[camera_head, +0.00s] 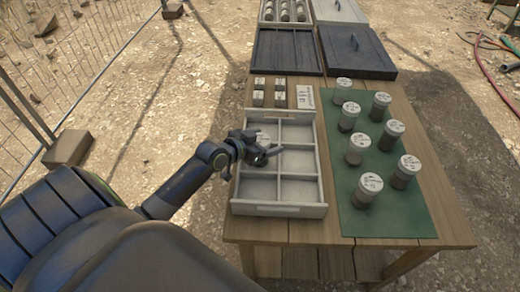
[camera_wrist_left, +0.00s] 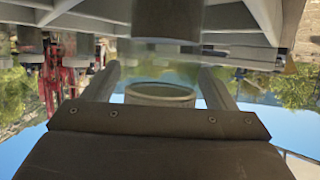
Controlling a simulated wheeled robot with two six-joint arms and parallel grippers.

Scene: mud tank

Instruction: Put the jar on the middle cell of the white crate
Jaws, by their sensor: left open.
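The white crate (camera_head: 279,211) has two columns of cells. The jar's pale lid (camera_head: 262,137) shows just behind my left gripper (camera_head: 264,154), in the crate's left column; it seems to stand in the middle cell, its base hidden by the gripper. In the left wrist view, which is upside down, the jar (camera_wrist_left: 162,80) is upright, with clear glass above dark contents. Its lid lies between the two spread fingers, with a gap on each side. My left gripper is open. My right gripper is out of view.
Several similar jars (camera_head: 370,187) stand on a green mat (camera_head: 390,222) right of the crate. Small labelled blocks (camera_head: 258,99) and a white card (camera_head: 305,97) lie behind it. Dark trays (camera_head: 287,52) stand farther back. The crate's other visible cells look empty.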

